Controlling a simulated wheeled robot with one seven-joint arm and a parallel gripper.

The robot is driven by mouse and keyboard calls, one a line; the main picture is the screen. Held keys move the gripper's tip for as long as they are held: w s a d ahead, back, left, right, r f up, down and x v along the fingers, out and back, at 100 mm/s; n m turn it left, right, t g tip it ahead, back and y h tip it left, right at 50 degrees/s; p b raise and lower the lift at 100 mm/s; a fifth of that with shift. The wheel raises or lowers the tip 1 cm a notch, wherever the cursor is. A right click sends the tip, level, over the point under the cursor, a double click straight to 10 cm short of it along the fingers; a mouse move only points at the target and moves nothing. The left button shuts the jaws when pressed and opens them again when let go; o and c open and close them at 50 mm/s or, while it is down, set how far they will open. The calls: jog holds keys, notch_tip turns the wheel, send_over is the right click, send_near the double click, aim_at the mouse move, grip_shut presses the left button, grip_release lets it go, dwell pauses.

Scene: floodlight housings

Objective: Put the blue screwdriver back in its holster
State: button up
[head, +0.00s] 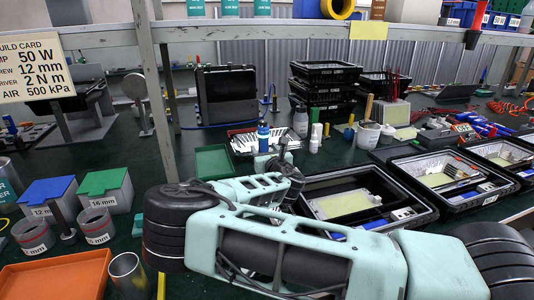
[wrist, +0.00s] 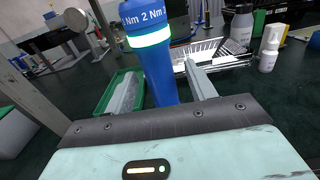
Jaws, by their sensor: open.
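The blue screwdriver (wrist: 153,55) stands nearly upright in the wrist view, with "2 Nm" print and a pale glowing band near its top. Its upper end leaves the picture, and its lower end is hidden behind my gripper's body. My gripper (wrist: 160,73) is open, with one grey finger on each side of the screwdriver; I cannot tell whether either touches it. In the head view the screwdriver's blue top (head: 263,133) shows just beyond my mint-green arm. I cannot make out its holster for certain in either view.
A white pump bottle (wrist: 270,48) is at right. Black housings (head: 352,200) fill the bench right of my arm. A shelf post (head: 153,85) rises at left. An orange tray (head: 55,275) lies front left.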

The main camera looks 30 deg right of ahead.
jog(key=s+a, duration=0.3)
jog(key=s, duration=1.4)
jog(key=shift+a, duration=0.2)
jog(key=shift+r, duration=0.1)
